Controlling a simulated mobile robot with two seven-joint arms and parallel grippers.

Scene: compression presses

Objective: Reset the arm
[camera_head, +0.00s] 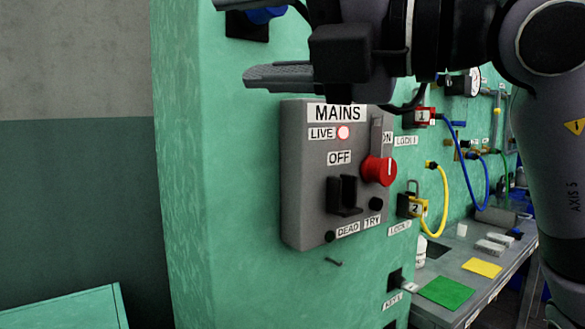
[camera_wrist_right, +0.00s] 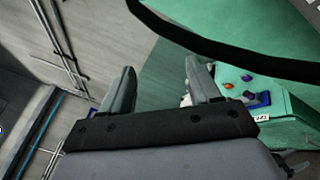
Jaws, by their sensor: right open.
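My right arm (camera_head: 450,30) comes in from the upper right of the head view. Its right gripper (camera_head: 231,42) points left, above the grey MAINS box, and is open. Its two fingers stand apart with nothing between them. In the right wrist view the two fingers (camera_wrist_right: 160,78) also show spread and empty. My left gripper is in neither view.
Lock stations with coloured cables line the panel. A bench (camera_head: 455,262) holds green and yellow mats.

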